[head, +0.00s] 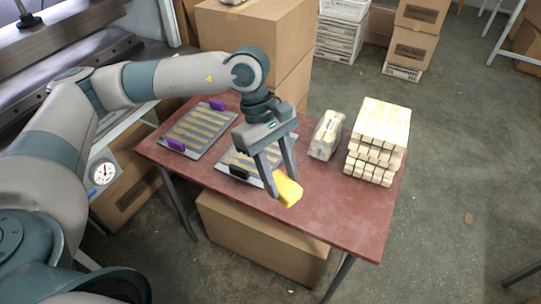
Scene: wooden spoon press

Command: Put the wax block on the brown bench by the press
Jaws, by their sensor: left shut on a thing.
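The yellow wax block (288,190) is held between the fingertips of my left gripper (279,188). The gripper is shut on it, and the block shows just above the front part of the brown bench (335,222); I cannot tell whether it touches the top. My left arm reaches in from the left over the bench. The press (60,45) stands at the upper left, partly behind my arm. My right gripper is not in view.
Two grey trays of wooden spoons, one with purple clips (216,105) and one with a black clip (240,172), lie on the bench. A wrapped bundle (326,135) and a stack of pale wooden blocks (378,140) stand right of them. The bench's front right is bare. Cardboard boxes (262,240) stand below and behind.

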